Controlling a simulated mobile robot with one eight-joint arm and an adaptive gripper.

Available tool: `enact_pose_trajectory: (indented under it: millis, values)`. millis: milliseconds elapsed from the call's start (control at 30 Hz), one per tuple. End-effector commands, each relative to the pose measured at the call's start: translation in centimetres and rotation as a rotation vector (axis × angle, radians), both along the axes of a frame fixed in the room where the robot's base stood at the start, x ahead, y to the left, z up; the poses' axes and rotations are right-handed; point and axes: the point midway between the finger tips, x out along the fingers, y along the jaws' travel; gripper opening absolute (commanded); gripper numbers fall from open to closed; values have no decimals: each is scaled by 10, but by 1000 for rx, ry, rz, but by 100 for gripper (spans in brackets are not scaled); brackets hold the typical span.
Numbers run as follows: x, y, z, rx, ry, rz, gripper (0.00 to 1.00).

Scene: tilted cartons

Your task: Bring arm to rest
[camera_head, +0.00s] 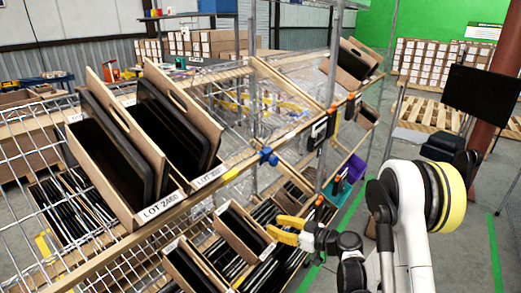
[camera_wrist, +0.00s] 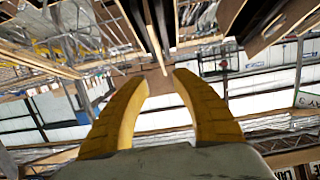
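My gripper (camera_head: 284,231) has yellow fingers and sits in front of the lower shelf in the head view, near the small cartons. In the wrist view my gripper (camera_wrist: 159,82) shows two curved fingers with a clear gap between their tips and nothing between them. It is open and empty. My white arm with a yellow band stands at the right of the head view. Whether the fingers touch any carton cannot be told.
Tilted cartons holding dark flat items, one labelled LOT 2460 (camera_head: 160,208), sit on the wire rack (camera_head: 45,215). A lower carton (camera_head: 240,232) is close to my gripper. A metal post (camera_head: 332,75) stands behind. A monitor (camera_head: 482,95) is at right. Floor near the green line is open.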

Motion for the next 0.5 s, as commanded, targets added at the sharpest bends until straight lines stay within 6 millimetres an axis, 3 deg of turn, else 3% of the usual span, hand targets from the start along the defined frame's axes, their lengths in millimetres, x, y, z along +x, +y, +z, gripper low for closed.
enact_pose_trajectory:
  millis: [167,267,500]
  values:
    - [-11,1,42,-51,134,-37,31]
    - [-28,-1,70,-92,237,-81,31]
    - [-92,-16,123,-187,450,-234,31]
